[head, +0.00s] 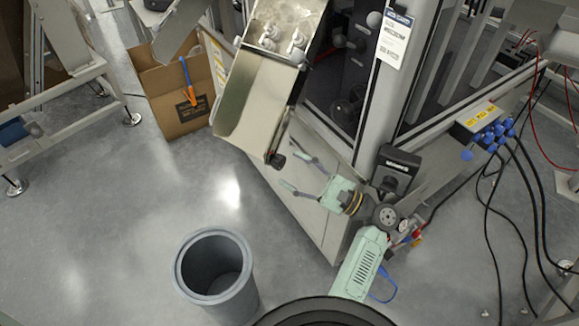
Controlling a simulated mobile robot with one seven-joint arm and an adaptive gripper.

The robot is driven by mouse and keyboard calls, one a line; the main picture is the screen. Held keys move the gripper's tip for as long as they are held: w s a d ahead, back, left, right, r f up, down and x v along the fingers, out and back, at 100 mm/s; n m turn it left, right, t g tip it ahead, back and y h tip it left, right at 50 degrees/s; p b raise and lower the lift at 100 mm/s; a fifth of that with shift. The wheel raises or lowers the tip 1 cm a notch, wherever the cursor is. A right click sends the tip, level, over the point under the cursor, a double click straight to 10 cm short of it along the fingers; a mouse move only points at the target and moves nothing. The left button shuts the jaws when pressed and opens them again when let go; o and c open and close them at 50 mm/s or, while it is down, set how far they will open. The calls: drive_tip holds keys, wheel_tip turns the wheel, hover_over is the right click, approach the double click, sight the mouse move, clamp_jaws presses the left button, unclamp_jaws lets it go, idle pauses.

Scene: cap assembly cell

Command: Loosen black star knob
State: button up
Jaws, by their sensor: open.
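A black knob (276,160), which looks like the star knob, sits at the lower right corner of the metal chute (250,100) in the head view. It is small here, so its star shape is hard to make out. My gripper (288,168) is pale green with two grey fingers. It points left toward the knob, and its fingers are spread apart with nothing visible between them. The fingertips are just right of the knob and below it in the picture. I cannot tell whether they touch it.
The machine frame and its lower side panel (318,222) are close beside my arm. An open cardboard box (165,105) with an orange and blue tool (187,82) stands left of the chute. A grey bin (213,235) stands on the floor below. Cables hang at the right.

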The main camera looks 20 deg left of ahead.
sight(279, 162)
drive_tip(key=v, duration=1)
drive_tip(key=shift+d, duration=0.1)
drive_tip(key=a+r+m+t+p, duration=0.1)
drive_tip(key=a+m, duration=0.1)
drive_tip(key=a, duration=0.2)
drive_tip(key=a+r+m+t+p, duration=0.1)
drive_tip(key=a+m, duration=0.1)
drive_tip(key=a, duration=0.2)
drive_tip(key=a+r+m+t+p, duration=0.1)
drive_tip(key=a+r+m+p, duration=0.1)
drive_tip(key=a, duration=0.2)
drive_tip(key=shift+w, duration=0.3)
